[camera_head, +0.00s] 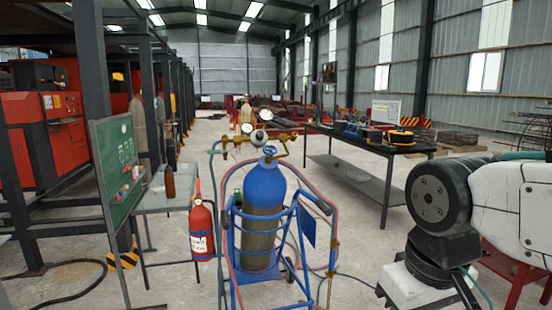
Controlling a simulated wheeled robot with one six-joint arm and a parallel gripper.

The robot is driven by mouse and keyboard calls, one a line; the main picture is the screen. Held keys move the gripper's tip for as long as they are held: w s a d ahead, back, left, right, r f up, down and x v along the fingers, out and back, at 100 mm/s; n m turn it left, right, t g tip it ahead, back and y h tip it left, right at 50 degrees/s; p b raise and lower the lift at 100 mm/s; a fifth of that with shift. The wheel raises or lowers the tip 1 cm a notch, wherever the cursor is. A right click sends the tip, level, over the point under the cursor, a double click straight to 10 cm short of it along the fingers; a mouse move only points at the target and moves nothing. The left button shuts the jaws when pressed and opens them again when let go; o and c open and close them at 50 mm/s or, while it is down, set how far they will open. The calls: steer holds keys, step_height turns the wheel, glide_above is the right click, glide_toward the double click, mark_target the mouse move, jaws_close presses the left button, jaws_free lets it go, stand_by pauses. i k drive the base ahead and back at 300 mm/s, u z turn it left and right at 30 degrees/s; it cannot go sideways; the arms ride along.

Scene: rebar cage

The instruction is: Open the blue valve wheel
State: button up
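The blue valve wheel (270,151) sits on top of a blue gas cylinder (264,188), just below brass regulators with gauges (260,137). The cylinder stands upright in a blue hand trolley (237,262) in the middle of the view. Whether the valve is open or shut cannot be seen. My arm shows at the right as a black joint and a white link, well to the right of the cylinder. My gripper is outside the view.
A red fire extinguisher (201,228) hangs left of the trolley, near a green board (118,165) and a small table (172,200). A dark workbench (378,146) with tools stands behind right. Hoses loop around the trolley. Concrete floor (345,255) is open to its right.

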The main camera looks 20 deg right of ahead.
mark_target(270, 150)
steer(key=z, duration=0.15)
steer(key=k, duration=0.3)
steer(key=u, duration=1.05)
steer(key=i, duration=1.45)
steer(key=z, duration=0.85)
steer(key=i, duration=0.75)
steer(key=z, duration=0.1)
